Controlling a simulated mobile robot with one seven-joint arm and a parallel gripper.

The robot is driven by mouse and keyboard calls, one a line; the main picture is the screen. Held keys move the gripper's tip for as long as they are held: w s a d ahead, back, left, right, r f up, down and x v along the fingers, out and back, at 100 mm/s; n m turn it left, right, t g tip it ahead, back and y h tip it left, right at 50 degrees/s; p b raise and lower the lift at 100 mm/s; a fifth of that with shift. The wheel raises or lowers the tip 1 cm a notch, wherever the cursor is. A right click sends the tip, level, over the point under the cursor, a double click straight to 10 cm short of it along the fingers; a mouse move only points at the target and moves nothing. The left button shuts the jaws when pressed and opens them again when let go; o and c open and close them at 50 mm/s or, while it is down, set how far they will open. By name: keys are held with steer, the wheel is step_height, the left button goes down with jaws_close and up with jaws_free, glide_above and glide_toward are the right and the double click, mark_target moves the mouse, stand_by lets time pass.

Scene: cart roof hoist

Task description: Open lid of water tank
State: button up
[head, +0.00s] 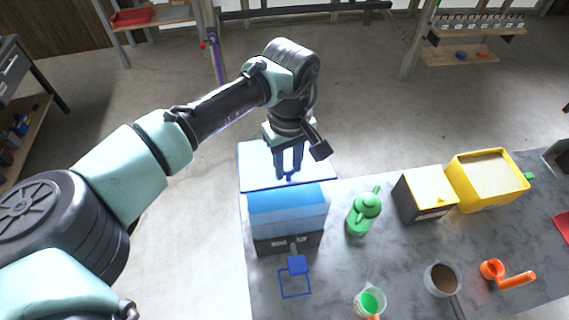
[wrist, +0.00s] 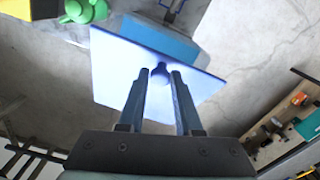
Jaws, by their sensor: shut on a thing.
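The water tank (head: 288,213) is a see-through blue box on a dark base, at the table's left end in the head view. It also shows behind the lid in the wrist view (wrist: 165,38). Its lid (head: 256,165) is a pale panel with blue edges, at the tank's far upper side. In the wrist view the lid (wrist: 115,75) fills the middle. Whether it is raised, and how far, I cannot tell. My gripper (head: 288,177) points down, its fingers shut on the small dark blue lid knob (wrist: 160,72), which sits between the fingertips.
Right of the tank stand a green bottle-like object (head: 363,215), a dark box with a yellow top (head: 425,193) and a yellow bin (head: 520,182). A blue block (head: 298,265) is in front of the tank. Cups stand near the front edge. Floor behind the tank is clear.

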steer(key=shift+w+r, duration=0.35)
steer(key=shift+r, duration=0.25)
steer(key=shift+o, duration=0.2)
steer(key=shift+w+a+r+p, duration=0.2)
steer(key=shift+w+r+p, duration=1)
steer(key=shift+r, duration=0.3)
steer(key=shift+w+r, duration=0.1)
steer(key=shift+w, duration=0.1)
steer(key=shift+w+a+r, duration=0.15)
steer(key=shift+w+r, duration=0.5)
steer(key=shift+w, duration=0.2)
steer(key=shift+w+a+r, duration=0.1)
steer(key=shift+w+r, duration=0.5)
steer(key=shift+w, duration=0.35)
